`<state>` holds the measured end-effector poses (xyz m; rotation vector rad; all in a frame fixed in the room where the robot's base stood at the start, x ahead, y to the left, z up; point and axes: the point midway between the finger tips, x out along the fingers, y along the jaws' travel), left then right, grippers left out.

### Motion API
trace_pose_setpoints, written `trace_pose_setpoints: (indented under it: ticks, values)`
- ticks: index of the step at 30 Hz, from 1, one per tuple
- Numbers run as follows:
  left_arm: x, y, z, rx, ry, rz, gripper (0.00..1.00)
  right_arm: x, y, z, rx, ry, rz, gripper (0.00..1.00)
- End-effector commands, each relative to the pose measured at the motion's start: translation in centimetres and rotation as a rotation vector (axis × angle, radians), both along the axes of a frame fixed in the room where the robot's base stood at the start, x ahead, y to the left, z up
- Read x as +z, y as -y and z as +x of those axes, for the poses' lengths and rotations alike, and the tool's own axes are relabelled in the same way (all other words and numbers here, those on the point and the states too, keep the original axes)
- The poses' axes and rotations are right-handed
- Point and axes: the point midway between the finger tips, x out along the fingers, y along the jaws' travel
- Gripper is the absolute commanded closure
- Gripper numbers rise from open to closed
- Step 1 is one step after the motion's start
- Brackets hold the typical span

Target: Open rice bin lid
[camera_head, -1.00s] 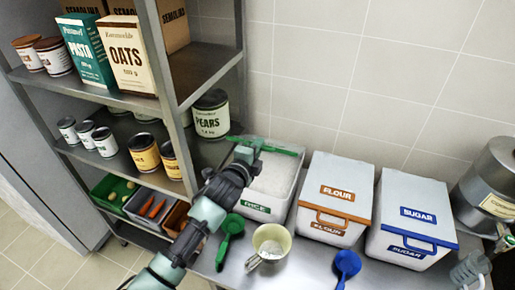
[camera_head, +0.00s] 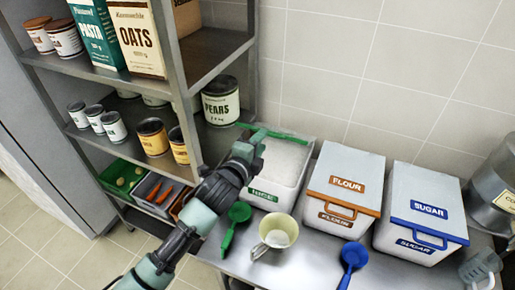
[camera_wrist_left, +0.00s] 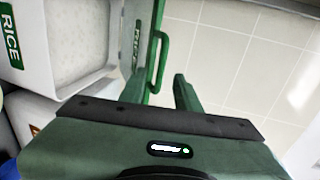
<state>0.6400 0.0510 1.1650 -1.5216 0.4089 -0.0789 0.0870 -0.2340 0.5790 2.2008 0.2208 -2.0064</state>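The rice bin (camera_head: 287,193) is a white box with a green RICE label, left of the flour bin. Its top is open and white rice shows inside. Its lid (camera_head: 275,133) stands raised at the back, seen nearly edge-on as a green strip. In the left wrist view the lid (camera_wrist_left: 138,30) stands upright beside the open bin (camera_wrist_left: 35,75), with its green loop handle (camera_wrist_left: 163,50) facing my gripper. My left gripper (camera_head: 252,143) is at the bin's left rear; its fingers (camera_wrist_left: 160,92) are apart, near the handle's lower end, with nothing clamped.
A flour bin (camera_head: 343,190) and a sugar bin (camera_head: 425,215) stand closed to the right. A cream mug (camera_head: 277,232), green scoop (camera_head: 238,212) and blue scoop (camera_head: 352,256) lie in front. A metal shelf (camera_head: 215,55) with cans and boxes stands left, close to my arm.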

Motion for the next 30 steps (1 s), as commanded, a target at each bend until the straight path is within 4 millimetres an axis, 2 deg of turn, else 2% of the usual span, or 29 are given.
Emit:
trace_pose_setpoints:
  ticks: [6, 15, 16, 19, 23, 30]
  values:
    - [0.4, -0.5, -1.7, -0.001, 0.001, -0.001, 0.68, -0.7, 0.0, 0.0, 0.0, 0.0, -0.001, 0.64]
    - [0.5, -0.6, -1.9, 0.0, 0.0, 0.0, 0.68, -0.6, 0.2, 0.0, 0.001, 0.0, -0.002, 0.64]
    - [0.5, -0.6, -1.9, 0.0, 0.0, 0.0, 0.73, -0.6, 0.2, 0.0, 0.001, 0.0, -0.002, 0.64]
    - [0.0, -0.8, -1.9, 0.002, 0.018, 0.018, 1.0, -1.3, 0.2, 0.0, 0.001, -0.001, -0.002, 0.64]
    - [-2.0, -1.7, -2.0, 0.016, 0.124, 0.135, 1.0, -4.4, 0.2, 0.0, 0.001, -0.001, -0.002, 0.64]
    - [-6.3, -3.6, -3.8, 0.063, 0.498, 0.63, 1.0, -13.3, 0.2, 0.0, 0.001, -0.001, -0.002, 0.64]
